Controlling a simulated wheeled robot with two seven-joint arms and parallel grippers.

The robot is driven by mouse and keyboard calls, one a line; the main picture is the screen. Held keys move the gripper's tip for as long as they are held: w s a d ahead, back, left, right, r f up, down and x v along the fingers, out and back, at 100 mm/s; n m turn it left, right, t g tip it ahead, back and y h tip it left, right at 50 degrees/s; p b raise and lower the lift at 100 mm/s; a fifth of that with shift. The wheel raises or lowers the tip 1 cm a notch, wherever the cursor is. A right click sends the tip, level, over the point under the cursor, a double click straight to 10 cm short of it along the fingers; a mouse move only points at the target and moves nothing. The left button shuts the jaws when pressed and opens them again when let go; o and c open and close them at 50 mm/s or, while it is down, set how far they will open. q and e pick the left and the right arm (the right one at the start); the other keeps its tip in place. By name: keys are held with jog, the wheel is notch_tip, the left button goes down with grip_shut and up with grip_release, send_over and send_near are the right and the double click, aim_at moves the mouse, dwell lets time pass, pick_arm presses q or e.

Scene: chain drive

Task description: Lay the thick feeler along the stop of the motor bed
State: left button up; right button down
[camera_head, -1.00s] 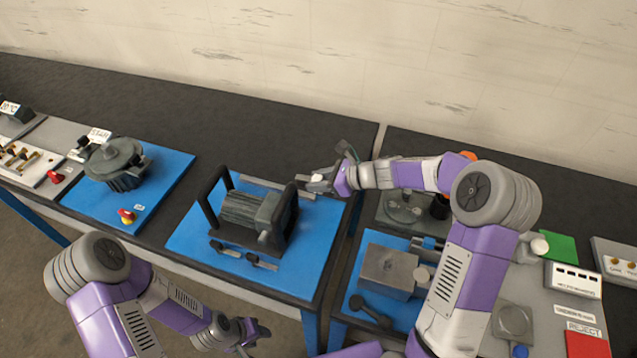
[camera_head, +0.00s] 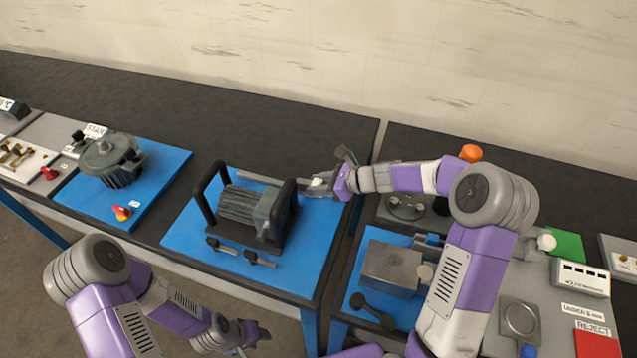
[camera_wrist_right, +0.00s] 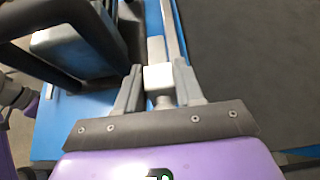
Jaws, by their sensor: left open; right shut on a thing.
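My right gripper (camera_head: 318,187) is beside the right rear corner of the motor (camera_head: 243,206) in its dark handled frame. In the right wrist view, its fingers (camera_wrist_right: 157,88) are shut on a white block (camera_wrist_right: 158,76), apparently the grip of the thick feeler. A grey strip (camera_wrist_right: 155,48) runs forward from the block, beside a longer grey rail (camera_wrist_right: 172,35), apparently the stop. Whether they touch I cannot tell. In the head view the rail (camera_head: 248,179) is partly hidden behind the frame. My left gripper (camera_head: 254,336) is open and empty, low in front of the bench.
The dark bench behind is clear.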

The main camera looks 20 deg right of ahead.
jog(key=shift+f+b, duration=1.65)
jog(key=shift+f, duration=0.6)
jog(key=c, duration=0.6)
grip_release()
jog(key=shift+c, duration=0.2)
jog(key=p+v, duration=0.1)
jog(key=v, duration=0.6)
jog(key=shift+s+d+r+p, duration=0.15)
jog(key=shift+d+p, duration=0.05)
jog(key=shift+p, duration=0.15)
